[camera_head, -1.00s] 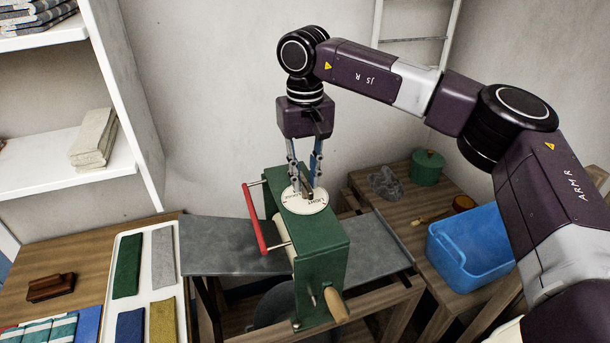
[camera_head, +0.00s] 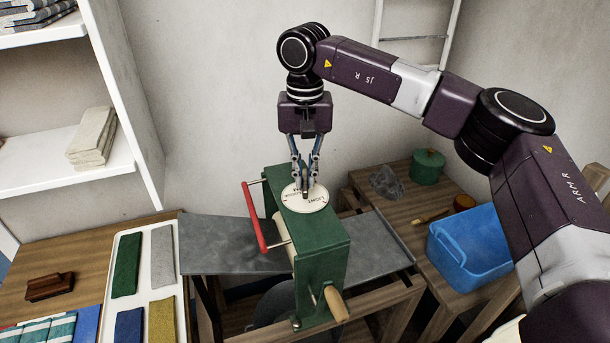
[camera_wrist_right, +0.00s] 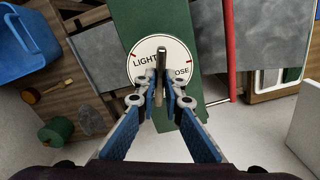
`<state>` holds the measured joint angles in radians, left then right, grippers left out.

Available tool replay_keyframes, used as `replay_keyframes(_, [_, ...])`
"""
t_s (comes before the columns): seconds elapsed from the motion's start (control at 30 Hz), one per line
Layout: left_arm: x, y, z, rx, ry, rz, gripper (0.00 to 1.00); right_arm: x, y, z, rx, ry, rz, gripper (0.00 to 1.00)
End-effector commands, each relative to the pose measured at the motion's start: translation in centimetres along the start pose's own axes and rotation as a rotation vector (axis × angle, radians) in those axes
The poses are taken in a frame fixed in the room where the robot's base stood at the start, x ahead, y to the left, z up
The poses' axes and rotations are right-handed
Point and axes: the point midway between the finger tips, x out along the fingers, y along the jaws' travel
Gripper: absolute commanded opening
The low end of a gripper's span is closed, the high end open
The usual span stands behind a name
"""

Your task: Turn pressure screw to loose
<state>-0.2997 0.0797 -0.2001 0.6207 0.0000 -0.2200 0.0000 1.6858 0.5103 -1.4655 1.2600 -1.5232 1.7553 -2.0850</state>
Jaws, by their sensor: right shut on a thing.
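The pressure screw's grey handle (camera_wrist_right: 162,59) stands up from a round cream dial (camera_wrist_right: 142,50) on top of the green mangle (camera_head: 321,240). The dial is marked "LIGHT" and, partly hidden by a finger, a word ending in "OSE", with small red marks at its edge. My right gripper (camera_head: 304,190) points straight down over the dial and is shut on the screw handle; the right wrist view shows its two blue-padded fingers (camera_wrist_right: 162,87) on either side of the handle. My left gripper is in neither view.
A red bar (camera_head: 255,218) runs along the mangle's left side, and a wooden crank grip (camera_head: 336,304) sticks out in front. Grey boards extend on both sides. A blue tub (camera_head: 468,250) and green pot (camera_head: 427,167) stand right; a white tray (camera_head: 141,304) of cloths lies left.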

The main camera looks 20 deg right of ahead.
Motion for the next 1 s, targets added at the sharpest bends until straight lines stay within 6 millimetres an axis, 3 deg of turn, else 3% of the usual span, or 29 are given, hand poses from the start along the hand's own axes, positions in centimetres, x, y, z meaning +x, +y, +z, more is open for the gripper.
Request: replay_keyframes(1.0, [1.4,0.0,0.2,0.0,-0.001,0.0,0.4,-0.1,0.0,-0.1,0.965,0.003,-0.003,0.0])
